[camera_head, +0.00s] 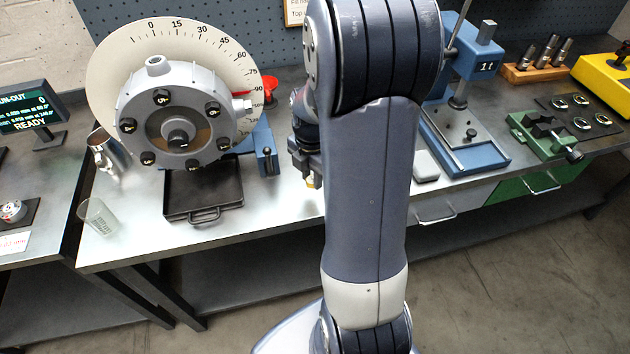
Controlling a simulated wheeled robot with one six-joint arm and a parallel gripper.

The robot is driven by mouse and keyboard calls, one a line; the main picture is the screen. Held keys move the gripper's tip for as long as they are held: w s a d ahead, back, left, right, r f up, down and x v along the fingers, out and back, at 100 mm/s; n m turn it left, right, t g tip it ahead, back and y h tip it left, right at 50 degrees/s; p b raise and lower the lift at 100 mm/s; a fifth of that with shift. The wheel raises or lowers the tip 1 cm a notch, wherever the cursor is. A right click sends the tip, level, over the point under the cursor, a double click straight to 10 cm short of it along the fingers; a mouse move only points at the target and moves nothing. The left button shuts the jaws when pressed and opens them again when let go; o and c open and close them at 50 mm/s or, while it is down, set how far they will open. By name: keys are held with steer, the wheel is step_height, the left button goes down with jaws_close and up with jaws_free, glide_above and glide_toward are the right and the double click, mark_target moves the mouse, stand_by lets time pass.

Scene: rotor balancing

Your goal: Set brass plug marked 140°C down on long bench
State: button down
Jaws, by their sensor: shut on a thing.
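The long bench (277,215) has a grey metal top and runs across the view. My gripper (313,178) is near the middle of the view, pointing down above the bench, partly hidden behind my own arm. It is shut on a small brass-coloured thing, seemingly the brass plug (311,184), of which only a bit shows at the fingertips. Its 140°C mark cannot be read here. I cannot tell whether the plug touches the bench top.
Left of my gripper stand the rotor housing (178,115) with its dial and a black tray (203,194). A clear beaker (97,217) is near the left end. Right of my arm are a blue press (466,150) and a green vise (545,135). Bench between tray and arm is clear.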

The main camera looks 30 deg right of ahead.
mark_target(312, 180)
step_height(312, 180, down, 4)
steer(key=shift+r, duration=0.1)
steer(key=shift+f+b, duration=0.3)
steer(key=shift+f, duration=0.15)
steer(key=c, duration=1.1)
jaws_free()
steer(key=shift+r, duration=0.1)
steer(key=shift+c, duration=0.2)
